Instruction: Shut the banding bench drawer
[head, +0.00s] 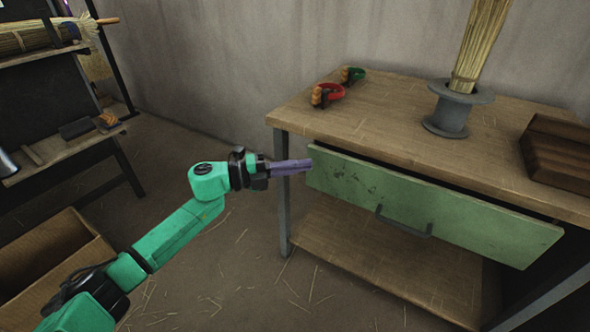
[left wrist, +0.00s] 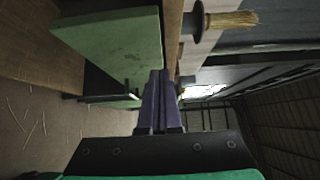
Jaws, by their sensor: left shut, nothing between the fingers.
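The bench drawer (head: 420,212) has a pale green front with a dark bar handle (head: 404,223). It sits under the wooden top of the banding bench (head: 375,127), and a dark gap shows along its upper edge, so it stands somewhat open. My left gripper (head: 309,165) is shut and empty, with its purple fingers at the upper left corner of the drawer front. In the left wrist view the fingers (left wrist: 158,75) point along the green drawer front (left wrist: 125,45); I cannot tell whether they touch it. My right gripper is not in view.
On the bench top are red (head: 327,94) and green (head: 353,74) tools, a grey spool (head: 450,110) holding upright straw, and a dark wooden block (head: 558,148). A shelf rack (head: 70,145) and cardboard box (head: 50,255) stand at left. The straw-littered floor between is open.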

